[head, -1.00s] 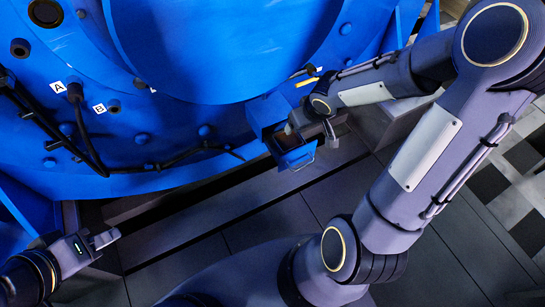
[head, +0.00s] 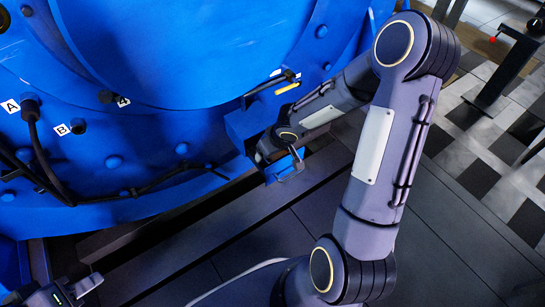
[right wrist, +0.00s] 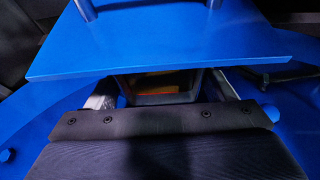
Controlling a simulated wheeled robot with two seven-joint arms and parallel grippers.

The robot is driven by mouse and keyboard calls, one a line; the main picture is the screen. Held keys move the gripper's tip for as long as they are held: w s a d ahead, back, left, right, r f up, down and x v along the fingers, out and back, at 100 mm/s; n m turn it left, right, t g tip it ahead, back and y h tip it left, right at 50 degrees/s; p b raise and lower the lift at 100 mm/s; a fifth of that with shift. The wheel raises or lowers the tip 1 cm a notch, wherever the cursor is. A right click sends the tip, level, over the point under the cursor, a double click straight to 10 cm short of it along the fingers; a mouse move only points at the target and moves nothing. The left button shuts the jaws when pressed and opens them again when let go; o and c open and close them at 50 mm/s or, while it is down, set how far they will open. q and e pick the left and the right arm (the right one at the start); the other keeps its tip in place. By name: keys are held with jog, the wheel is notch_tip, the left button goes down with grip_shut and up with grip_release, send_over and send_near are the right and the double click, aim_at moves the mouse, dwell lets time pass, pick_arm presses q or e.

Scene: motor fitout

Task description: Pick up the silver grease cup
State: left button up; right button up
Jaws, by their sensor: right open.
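I cannot make out a silver grease cup in either view. A small blue open-topped box (head: 240,128) sticks out from the blue motor housing in the head view. My right gripper (head: 278,160) is at the box's front part and hides most of its opening. In the right wrist view my right gripper (right wrist: 165,95) is open, its two pale fingers wide apart. Between them is a dark-walled bin (right wrist: 160,97) with something orange-yellow inside, too dim to name. My left gripper (head: 88,285) is at the lower left of the head view, away from the box; its jaws are unclear.
The blue motor housing (head: 180,60) fills the upper left, with black cables (head: 45,160) and labelled ports. A blue plate (right wrist: 170,40) lies across the right wrist view beyond the fingers. A dark stand (head: 505,75) is at the upper right. Tiled floor is clear at right.

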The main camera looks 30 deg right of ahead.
jog(key=c, duration=0.6)
jog(key=shift+r, duration=0.1)
